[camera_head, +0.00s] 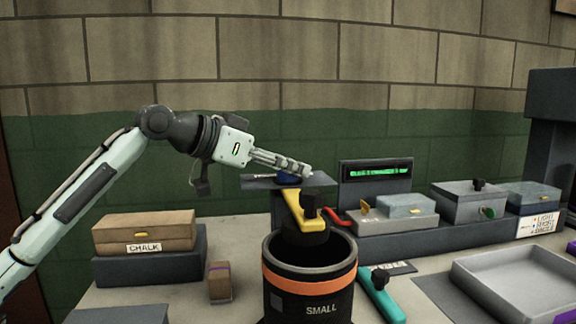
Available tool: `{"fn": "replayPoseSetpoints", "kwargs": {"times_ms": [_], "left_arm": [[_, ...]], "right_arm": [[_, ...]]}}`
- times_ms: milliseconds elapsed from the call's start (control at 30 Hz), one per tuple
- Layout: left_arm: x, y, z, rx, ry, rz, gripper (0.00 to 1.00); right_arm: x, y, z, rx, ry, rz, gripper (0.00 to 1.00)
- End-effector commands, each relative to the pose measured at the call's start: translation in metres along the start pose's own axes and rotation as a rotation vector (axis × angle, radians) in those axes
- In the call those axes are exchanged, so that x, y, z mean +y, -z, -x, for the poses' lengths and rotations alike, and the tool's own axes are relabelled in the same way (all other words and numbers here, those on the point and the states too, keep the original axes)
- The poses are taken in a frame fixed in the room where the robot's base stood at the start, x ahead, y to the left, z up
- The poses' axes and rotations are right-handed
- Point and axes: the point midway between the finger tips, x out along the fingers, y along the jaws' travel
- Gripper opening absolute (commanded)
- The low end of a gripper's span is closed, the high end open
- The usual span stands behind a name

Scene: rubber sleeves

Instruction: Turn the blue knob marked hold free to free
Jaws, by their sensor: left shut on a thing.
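The blue knob (287,179) shows only in part, low under my gripper's fingers, on a dark flat plate (258,183) behind the black bin. Its marking and the way it points cannot be read from here. My left gripper (303,172) comes in from the left, its fingers nearly level and pointing right, and is shut on the blue knob. The fingers hide most of the knob. My right gripper is not in view.
A black bin marked SMALL (310,284) with an orange band stands in front, a yellow handle (299,213) behind its rim. A chalk box (144,231) is at left. Grey boxes (470,205) and a display (376,172) stand at right. An empty grey tray (515,285) lies front right.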

Motion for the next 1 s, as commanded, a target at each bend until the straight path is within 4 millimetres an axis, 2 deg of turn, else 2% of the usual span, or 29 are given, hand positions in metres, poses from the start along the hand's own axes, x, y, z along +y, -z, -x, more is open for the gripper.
{"fn": "replayPoseSetpoints", "kwargs": {"times_ms": [367, 1000], "left_arm": [[-0.0009, 0.0008, -0.0001, 0.002, -0.121, -0.045, 0.04], [0.0009, 0.0026, -0.0006, 0.004, -0.664, -0.269, 0.04]], "right_arm": [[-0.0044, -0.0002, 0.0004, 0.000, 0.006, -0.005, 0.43], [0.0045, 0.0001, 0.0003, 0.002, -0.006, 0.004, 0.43]]}}
